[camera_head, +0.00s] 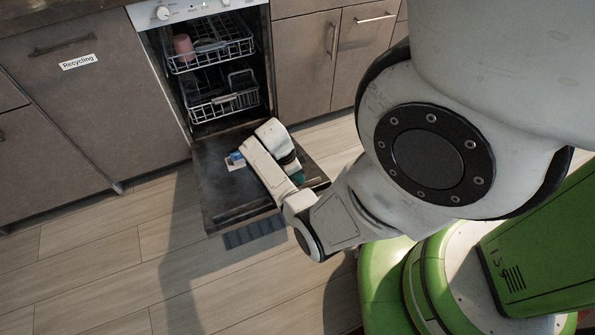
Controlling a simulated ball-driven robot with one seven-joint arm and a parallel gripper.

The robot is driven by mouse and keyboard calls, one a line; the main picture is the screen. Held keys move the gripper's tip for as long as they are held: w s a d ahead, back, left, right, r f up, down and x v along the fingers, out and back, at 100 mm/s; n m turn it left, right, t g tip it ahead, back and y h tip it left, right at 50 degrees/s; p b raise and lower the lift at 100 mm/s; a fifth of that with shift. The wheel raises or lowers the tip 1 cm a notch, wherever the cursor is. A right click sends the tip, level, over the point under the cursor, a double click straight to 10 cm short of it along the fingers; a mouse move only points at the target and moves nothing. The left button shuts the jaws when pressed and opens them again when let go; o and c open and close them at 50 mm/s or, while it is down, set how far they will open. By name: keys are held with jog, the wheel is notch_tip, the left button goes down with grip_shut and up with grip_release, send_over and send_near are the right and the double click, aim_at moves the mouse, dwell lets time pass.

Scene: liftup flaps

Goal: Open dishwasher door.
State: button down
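The dishwasher (203,62) stands among the cabinets at the top middle, with its inside showing. Its door (222,205) is folded down and lies about flat, low in front of the opening. My gripper is over the door, at the end of my white arm. My wrist hides its fingers, so I cannot tell whether it is open or shut, or whether it touches the door.
The upper rack (210,48) holds a pink cup (184,47), and a lower rack (222,103) sits below. A cabinet labelled Recycling (90,110) is at left, and more cabinets (303,65) are at right. The wooden floor (110,270) at lower left is clear.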

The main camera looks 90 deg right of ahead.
jog(key=s+a+f+b, duration=0.1)
jog(key=a+f+b, duration=0.1)
jog(key=f, duration=0.4)
jog(key=s+a+f+h+b, duration=0.1)
jog(key=a+f+b, duration=0.2)
jog(key=f, duration=0.4)
jog(key=shift+b, duration=0.35)
